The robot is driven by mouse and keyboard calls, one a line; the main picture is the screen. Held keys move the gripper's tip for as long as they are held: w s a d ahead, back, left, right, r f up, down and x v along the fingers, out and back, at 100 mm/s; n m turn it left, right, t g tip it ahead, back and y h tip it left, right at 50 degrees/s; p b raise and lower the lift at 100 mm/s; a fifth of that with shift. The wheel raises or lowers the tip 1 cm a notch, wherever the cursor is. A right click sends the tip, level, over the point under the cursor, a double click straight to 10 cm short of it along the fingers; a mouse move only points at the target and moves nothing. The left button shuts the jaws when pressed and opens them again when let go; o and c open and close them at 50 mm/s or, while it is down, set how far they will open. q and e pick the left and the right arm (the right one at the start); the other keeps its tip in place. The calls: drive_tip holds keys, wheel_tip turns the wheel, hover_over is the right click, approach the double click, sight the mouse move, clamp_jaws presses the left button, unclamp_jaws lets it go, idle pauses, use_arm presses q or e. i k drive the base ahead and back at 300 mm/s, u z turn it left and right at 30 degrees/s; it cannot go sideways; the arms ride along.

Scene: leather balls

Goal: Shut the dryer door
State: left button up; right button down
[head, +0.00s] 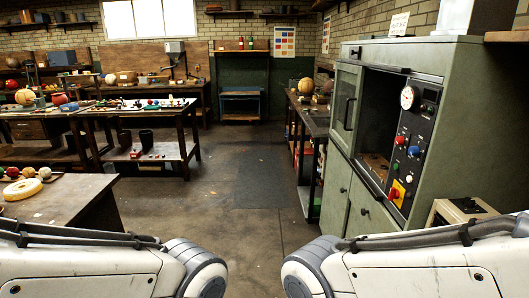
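The dryer (446,70) is a large grey-green metal cabinet at the right in the head view. Its door (345,98), a green frame with a glass pane and a dark handle, stands at the left of the dark opening (376,118). The opening is uncovered, so the door is open; whether it is swung or slid aside I cannot tell. A control panel (412,140) with a dial and coloured buttons is right of the opening. Only white links of my two arms show along the bottom edge; neither gripper is in view.
A small beige box (462,212) stands beside the dryer at lower right. A table (62,200) with balls and a yellow ring is at left. Workbenches line the left and back. The floor (245,210) in the middle is clear, with a dark mat.

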sight(359, 71)
drive_tip(key=u, duration=0.55)
drive_tip(key=i, duration=2)
drive_tip(key=z, duration=0.15)
drive_tip(key=i, duration=1.95)
drive_tip(key=z, duration=0.8)
